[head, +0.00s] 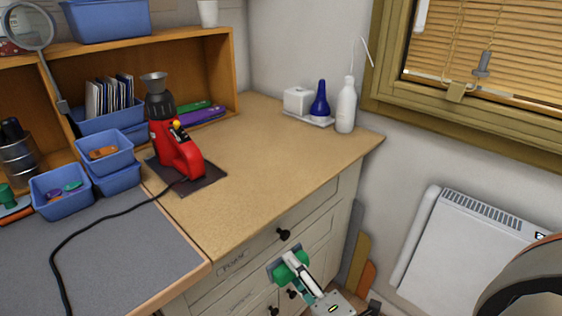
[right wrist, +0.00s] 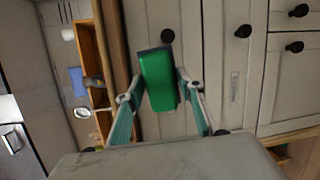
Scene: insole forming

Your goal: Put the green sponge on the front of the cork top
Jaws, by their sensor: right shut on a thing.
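The green sponge (head: 283,273) has a dark grey face and is held in my right gripper (head: 295,270), in front of the drawers and below the front edge of the cork top. In the right wrist view the sponge (right wrist: 160,82) sits between the two teal fingers of the right gripper (right wrist: 160,98), which are shut on its sides. The cork top (head: 270,160) is the tan counter surface. Its front part is bare. My left gripper is not in view.
A red machine (head: 180,148) stands on a dark mat at the left of the cork top. A white tray (head: 308,119) with bottles is at the back right corner. A black cable (head: 110,213) crosses the grey mat. Drawer knobs (head: 283,234) stick out near the gripper.

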